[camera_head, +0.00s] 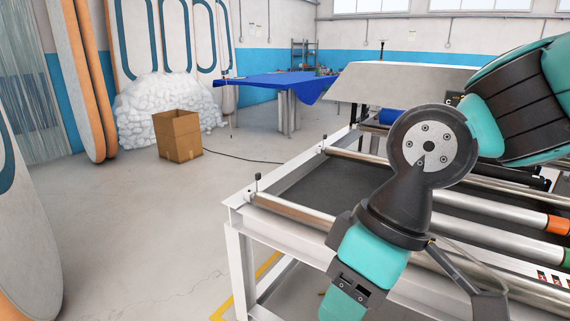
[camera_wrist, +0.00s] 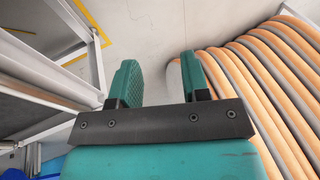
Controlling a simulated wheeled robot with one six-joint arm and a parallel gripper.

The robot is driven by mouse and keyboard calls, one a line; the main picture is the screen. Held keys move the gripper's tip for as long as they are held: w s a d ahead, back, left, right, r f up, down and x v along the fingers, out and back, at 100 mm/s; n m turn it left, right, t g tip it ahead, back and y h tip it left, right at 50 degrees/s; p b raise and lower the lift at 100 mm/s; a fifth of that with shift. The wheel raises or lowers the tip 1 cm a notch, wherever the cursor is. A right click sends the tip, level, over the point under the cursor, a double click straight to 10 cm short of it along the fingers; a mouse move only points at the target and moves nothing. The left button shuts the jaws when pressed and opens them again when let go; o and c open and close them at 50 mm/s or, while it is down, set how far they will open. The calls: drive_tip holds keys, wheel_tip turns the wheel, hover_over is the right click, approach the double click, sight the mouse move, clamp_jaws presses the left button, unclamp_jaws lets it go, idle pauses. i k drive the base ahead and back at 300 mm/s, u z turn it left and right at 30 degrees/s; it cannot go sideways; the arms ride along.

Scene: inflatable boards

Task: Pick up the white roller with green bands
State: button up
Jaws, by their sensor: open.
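A pale metallic roller (camera_head: 500,239) with a green band at its visible right end lies across the metal frame at the right of the head view. It may be the white roller with green bands; the picture cuts off its far end and my arm hides part of it. My gripper (camera_wrist: 158,78) shows in the wrist view with its two teal fingers wide apart. Nothing is between them but a view of the bare floor. My arm hangs in front of the frame in the head view, and the fingertips cannot be made out there. The roller is not recognisable in the wrist view.
A similar roller with an orange band (camera_head: 558,224) lies just behind. The white frame (camera_head: 236,217) holds several rollers. A cardboard box (camera_head: 178,136) and a blue-covered table (camera_head: 275,83) stand further back. Striped orange boards (camera_wrist: 265,75) fill the wrist view's right.

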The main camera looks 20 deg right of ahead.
sight(558, 255)
drive_tip(key=z, duration=1)
drive_tip(key=i, duration=1)
drive_tip(key=z, duration=0.7)
